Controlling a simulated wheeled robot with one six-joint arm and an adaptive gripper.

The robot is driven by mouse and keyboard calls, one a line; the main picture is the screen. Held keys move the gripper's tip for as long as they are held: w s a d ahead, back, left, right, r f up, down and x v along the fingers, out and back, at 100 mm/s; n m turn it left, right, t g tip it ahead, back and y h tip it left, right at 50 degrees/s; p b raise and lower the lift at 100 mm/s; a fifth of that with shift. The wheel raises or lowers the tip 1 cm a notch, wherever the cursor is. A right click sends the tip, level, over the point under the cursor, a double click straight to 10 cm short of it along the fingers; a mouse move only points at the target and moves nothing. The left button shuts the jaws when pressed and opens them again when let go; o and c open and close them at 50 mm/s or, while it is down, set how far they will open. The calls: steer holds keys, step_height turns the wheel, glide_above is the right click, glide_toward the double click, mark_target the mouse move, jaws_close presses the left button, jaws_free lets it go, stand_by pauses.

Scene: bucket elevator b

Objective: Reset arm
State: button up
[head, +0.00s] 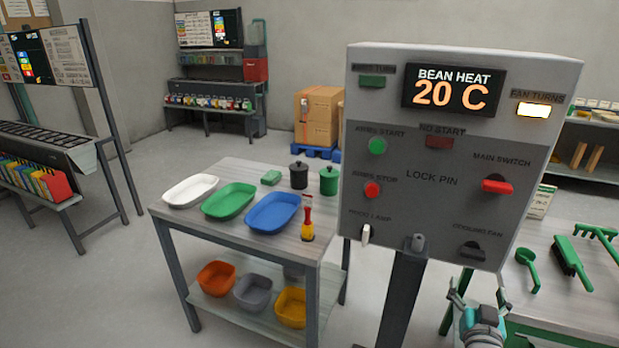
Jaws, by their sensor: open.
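My gripper (480,306) shows at the lower right, its two dark fingers spread open with nothing between them. It is below the grey control panel (428,210). The panel's display (453,91) reads "BEAN HEAT 20 C". The panel has a red main switch (496,186), a black cooling fan knob (472,251), a green button (377,146), a red button (372,190) and a lit lamp (533,110) under "FAN TURNS". A small metal toggle (365,235) is at its lower left. The lower part of my arm is cut off by the frame's edge.
A side table (240,176) at centre left carries trays, lidded pots and a yellow-handled brush, with coloured bowls on its shelf. A green-framed table (540,312) at the right holds a green scoop (528,266) and brushes. A dark post (402,295) supports the panel. Open floor lies left.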

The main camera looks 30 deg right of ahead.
steer(key=s+a+f+n+t+y, duration=0.1)
steer(key=s+a+f+n+y, duration=0.1)
steer(key=a+f, duration=0.35)
steer(key=s+a+f+n+t+y, duration=0.1)
steer(key=a+f+y, duration=0.15)
steer(key=a, duration=0.65)
steer(key=s+a+f+n+t+y, duration=0.1)
steer(key=s+a+f+n+y, duration=0.15)
steer(key=a, duration=0.55)
steer(key=s+a+n+y, duration=0.4)
steer(key=s+a+y, duration=0.2)
steer(key=s+a, duration=0.7)
steer(key=s, duration=0.4)
steer(key=shift+s+a+f+y, duration=0.35)
steer(key=shift+s+a+y, duration=0.05)
